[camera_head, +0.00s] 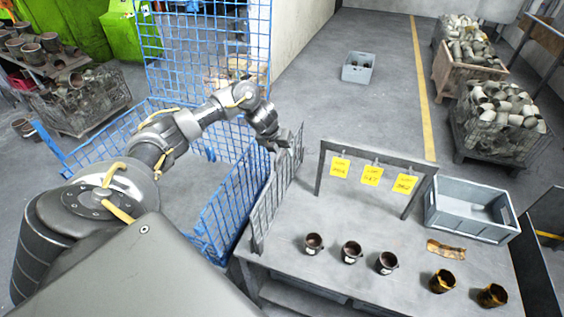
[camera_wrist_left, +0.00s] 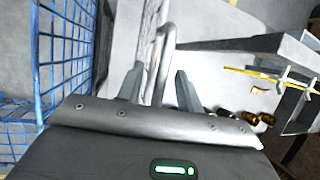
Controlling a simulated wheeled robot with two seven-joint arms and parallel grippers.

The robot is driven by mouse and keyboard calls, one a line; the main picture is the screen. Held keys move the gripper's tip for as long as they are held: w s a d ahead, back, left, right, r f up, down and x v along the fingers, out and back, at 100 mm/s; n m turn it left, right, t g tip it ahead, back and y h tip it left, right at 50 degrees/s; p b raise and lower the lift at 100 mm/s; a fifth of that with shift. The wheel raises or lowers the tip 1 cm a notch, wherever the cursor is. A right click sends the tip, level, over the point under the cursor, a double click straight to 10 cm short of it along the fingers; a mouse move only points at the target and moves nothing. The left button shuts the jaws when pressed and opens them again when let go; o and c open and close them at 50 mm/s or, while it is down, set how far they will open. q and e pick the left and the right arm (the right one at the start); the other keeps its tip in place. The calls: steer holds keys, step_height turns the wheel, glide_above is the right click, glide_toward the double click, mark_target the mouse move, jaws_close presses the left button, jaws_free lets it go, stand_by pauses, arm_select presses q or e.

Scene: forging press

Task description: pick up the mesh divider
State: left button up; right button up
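The mesh divider (camera_head: 277,188) is a grey wire panel standing upright along the left edge of the grey table. My left gripper (camera_head: 284,146) is at its upper far part. In the left wrist view the fingers (camera_wrist_left: 158,90) are spread apart, with a grey bent bar (camera_wrist_left: 164,48) and a strip of mesh (camera_wrist_left: 149,22) showing between and beyond them. I see gaps beside the bar; contact cannot be told. My right gripper is not in view.
Blue mesh cage walls (camera_head: 228,205) stand close left of the divider. The table (camera_head: 320,262) holds several dark cups, a stand with yellow tags (camera_head: 371,175) and a grey crate (camera_head: 468,224). Open floor lies beyond the table.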

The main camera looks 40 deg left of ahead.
arm_select(q)
steer(key=shift+f, duration=0.25)
stand_by(0.3)
steer(key=shift+c, duration=0.2)
jaws_close()
steer(key=shift+r, duration=0.1)
